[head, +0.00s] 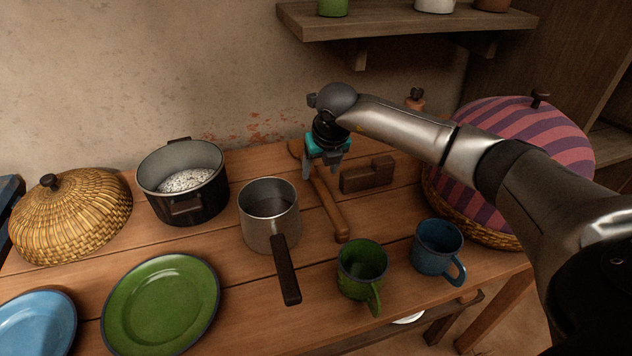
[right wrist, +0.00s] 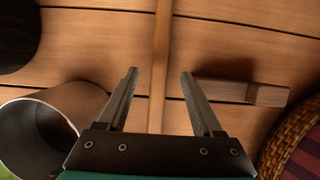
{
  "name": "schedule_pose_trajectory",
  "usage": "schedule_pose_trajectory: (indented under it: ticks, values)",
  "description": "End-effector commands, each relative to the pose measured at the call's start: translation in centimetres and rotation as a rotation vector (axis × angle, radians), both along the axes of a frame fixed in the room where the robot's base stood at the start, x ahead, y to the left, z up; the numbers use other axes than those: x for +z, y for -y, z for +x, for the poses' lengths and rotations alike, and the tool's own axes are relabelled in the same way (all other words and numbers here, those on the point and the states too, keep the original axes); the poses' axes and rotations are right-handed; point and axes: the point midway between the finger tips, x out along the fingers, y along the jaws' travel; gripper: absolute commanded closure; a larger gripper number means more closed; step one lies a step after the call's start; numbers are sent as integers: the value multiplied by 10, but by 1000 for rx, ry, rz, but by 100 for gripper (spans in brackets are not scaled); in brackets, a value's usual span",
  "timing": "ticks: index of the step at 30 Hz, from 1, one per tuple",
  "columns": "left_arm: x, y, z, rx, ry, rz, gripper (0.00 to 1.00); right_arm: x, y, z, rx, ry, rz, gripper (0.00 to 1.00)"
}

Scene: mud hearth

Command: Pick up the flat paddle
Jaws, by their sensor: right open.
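The flat paddle (head: 328,203) is a long wooden piece lying on the table between the saucepan and a brown wooden block. Its rounded handle end points toward the front, and its far end lies near the wall, partly hidden by my gripper. My right gripper (head: 321,170) is open above the paddle's middle. In the right wrist view the paddle's shaft (right wrist: 161,45) runs between the two open fingers (right wrist: 160,73), with a gap on each side. My left gripper is not in view.
A steel saucepan (head: 256,226) stands left of the paddle, its dark handle pointing forward. The notched wooden block (head: 367,175) lies close on the right. Green (head: 361,264) and blue (head: 436,244) mugs stand in front. A striped domed basket (head: 520,135) is under my arm.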

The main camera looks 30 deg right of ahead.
Motion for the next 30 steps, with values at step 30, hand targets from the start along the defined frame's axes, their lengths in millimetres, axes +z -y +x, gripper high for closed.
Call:
schedule_pose_trajectory:
  ticks: [30]
  values:
    - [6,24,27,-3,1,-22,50,-39,3,13,1,0,0,64]
